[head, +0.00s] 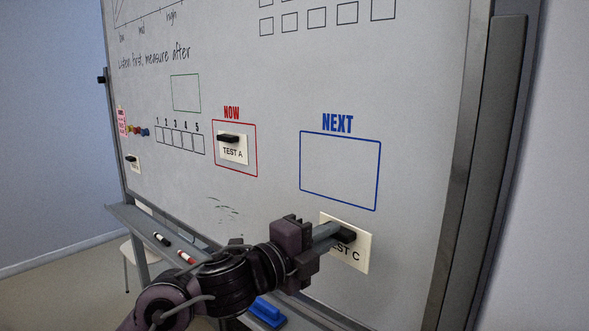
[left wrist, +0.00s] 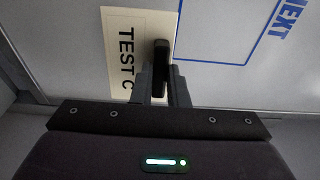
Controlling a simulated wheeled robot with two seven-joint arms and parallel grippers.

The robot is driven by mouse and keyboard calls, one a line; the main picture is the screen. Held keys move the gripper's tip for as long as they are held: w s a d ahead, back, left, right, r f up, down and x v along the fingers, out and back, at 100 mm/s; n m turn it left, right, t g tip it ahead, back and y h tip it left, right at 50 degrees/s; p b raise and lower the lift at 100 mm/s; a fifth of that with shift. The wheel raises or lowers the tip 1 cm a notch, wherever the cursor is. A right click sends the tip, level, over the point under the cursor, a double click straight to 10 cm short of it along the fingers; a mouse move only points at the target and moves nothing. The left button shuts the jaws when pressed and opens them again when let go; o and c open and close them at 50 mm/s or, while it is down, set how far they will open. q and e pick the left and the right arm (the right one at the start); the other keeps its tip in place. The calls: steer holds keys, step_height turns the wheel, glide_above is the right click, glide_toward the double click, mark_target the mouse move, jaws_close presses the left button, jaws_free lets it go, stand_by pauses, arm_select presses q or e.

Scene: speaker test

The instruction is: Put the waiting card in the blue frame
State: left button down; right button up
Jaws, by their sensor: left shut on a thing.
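The waiting card is a cream card marked TEST C (head: 358,262), on the whiteboard below the blue frame. It also shows in the left wrist view (left wrist: 118,52), with a black handle (left wrist: 160,65) on it. The blue frame (head: 340,205), under the word NEXT, is empty. In the left wrist view, part of the blue frame (left wrist: 240,60) is at upper right. My left gripper (head: 335,232) is shut on the card's black handle, and its fingers hide part of the card. I cannot tell whether the card touches the board. My right gripper is not in view.
A TEST A card (head: 233,150) sits in the red NOW frame (head: 256,160). A smaller card (head: 133,163) is at the board's left edge. The tray (head: 205,240) below holds a black marker (head: 161,239), a red marker (head: 186,257) and a blue eraser (head: 268,311). The board between card and frame is clear.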

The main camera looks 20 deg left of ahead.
arm_select(q)
steer(key=a+r+n+t+y+p, duration=0.1)
steer(key=a+r, duration=0.2)
steer(key=r, duration=0.3)
steer(key=a+r+n+y, duration=0.1)
steer(key=a+r, duration=0.2)
steer(key=r, duration=0.2)
steer(key=shift+y, duration=0.3)
steer(key=shift+r+b+x, duration=0.1)
steer(key=shift+b+x, duration=0.05)
steer(key=shift+x, duration=1.6)
steer(key=shift+r+b+x, duration=0.15)
steer(key=shift+x, duration=1.55)
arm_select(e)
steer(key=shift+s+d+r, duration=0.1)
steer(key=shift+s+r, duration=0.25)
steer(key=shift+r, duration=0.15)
arm_select(q)
steer(key=shift+d, duration=0.15)
steer(key=shift+w+d, duration=0.15)
steer(key=shift+w, duration=0.2)
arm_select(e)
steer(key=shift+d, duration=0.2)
arm_select(q)
steer(key=c, duration=0.9)
jaws_free()
steer(key=shift+c, duration=0.2)
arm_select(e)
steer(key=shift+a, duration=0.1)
